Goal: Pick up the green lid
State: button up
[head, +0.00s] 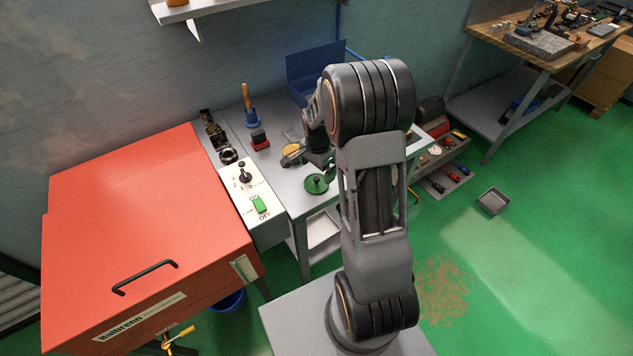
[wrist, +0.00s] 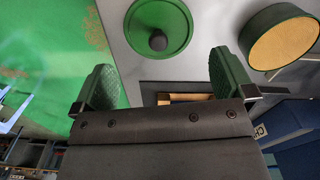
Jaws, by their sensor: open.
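The green lid (head: 317,184) is a round disc with a dark knob in its middle. It lies on the grey cart top (head: 285,185) near the front edge. In the wrist view the lid (wrist: 140,28) shows at the top, in line with the gap between the fingers of my gripper (wrist: 162,62). My gripper is open and empty, with green textured finger pads, and is apart from the lid. In the head view my arm hides part of the gripper. A green round container with a yellow-tan face (wrist: 285,40) is right of the lid; it also shows in the head view (head: 292,149).
A red machine cabinet (head: 140,230) with a switch panel (head: 245,180) stands left. A workbench (head: 500,30) is far right. Green floor right of the cart is mostly clear.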

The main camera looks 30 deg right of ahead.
aim_at(317, 178)
jog(key=shift+s+a+f+p, duration=0.1)
jog(key=shift+f+p, duration=0.65)
jog(key=shift+f, duration=1.95)
jog(key=c, duration=0.6)
